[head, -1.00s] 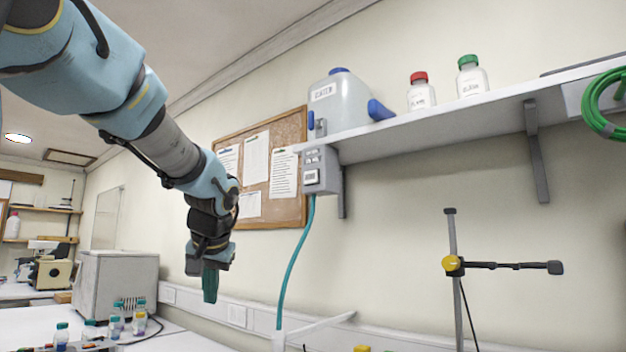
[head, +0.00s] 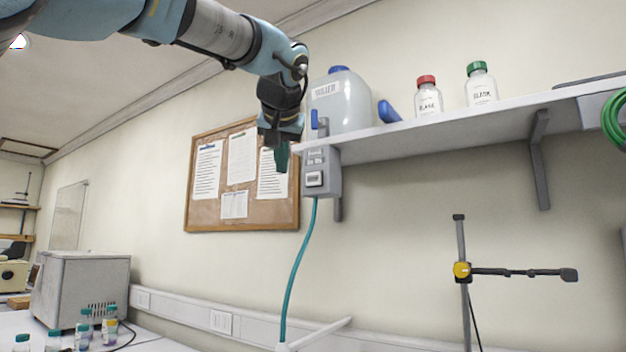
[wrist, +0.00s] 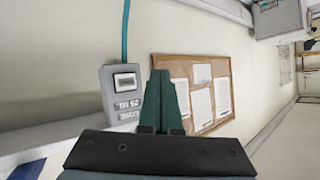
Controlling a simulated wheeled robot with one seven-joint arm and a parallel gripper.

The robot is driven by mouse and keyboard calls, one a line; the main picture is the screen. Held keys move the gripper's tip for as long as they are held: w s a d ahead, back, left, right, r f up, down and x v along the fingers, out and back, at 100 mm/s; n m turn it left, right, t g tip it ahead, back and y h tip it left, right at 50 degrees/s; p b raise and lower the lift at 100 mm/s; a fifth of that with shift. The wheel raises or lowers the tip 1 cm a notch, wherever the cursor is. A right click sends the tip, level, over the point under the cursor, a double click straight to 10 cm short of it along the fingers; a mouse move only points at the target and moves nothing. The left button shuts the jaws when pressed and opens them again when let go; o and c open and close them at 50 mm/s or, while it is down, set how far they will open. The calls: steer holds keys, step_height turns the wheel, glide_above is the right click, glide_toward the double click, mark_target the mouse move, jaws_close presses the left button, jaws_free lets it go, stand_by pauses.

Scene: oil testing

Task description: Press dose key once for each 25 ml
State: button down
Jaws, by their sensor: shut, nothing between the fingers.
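The grey dose box (head: 321,172) hangs at the left end of the wall shelf, with a pale, dark-framed key on its lower front and lettering above. A teal hose runs down from it. In the wrist view the box (wrist: 118,93) appears turned over, left of my fingers, and its lettering includes "25 ML". My gripper (head: 281,158) is shut and empty, its green fingers pointing down just left of the box, apart from it in the head view. The fingers also show in the wrist view (wrist: 161,95).
The shelf (head: 430,128) also holds a blue object (head: 389,112), a red-capped bottle (head: 428,98) and a green-capped bottle (head: 481,86). A corkboard (head: 210,215) hangs behind my gripper. A clamp stand (head: 462,240) rises at lower right. The wall below the shelf is clear.

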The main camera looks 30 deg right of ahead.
steer(key=p, duration=0.4)
glide_toward(309, 182)
steer(key=w+a+f, duration=0.1)
steer(key=w+f, duration=0.2)
steer(key=w, duration=0.1)
steer(key=shift+w+d, duration=0.25)
steer(key=shift+d, duration=0.55)
steer(key=shift+d, duration=0.1)
stand_by(1.2)
steer(key=shift+w+d, duration=0.2)
steer(key=shift+d, duration=0.05)
steer(key=shift+w+d+p, duration=0.25)
steer(key=shift+d+p, duration=0.1)
steer(key=shift+d, duration=0.1)
stand_by(0.8)
stand_by(0.3)
steer(key=shift+s+a+b, duration=0.5)
steer(key=shift+a+b, duration=0.15)
steer(key=shift+a, duration=0.15)
steer(key=shift+a, duration=0.1)
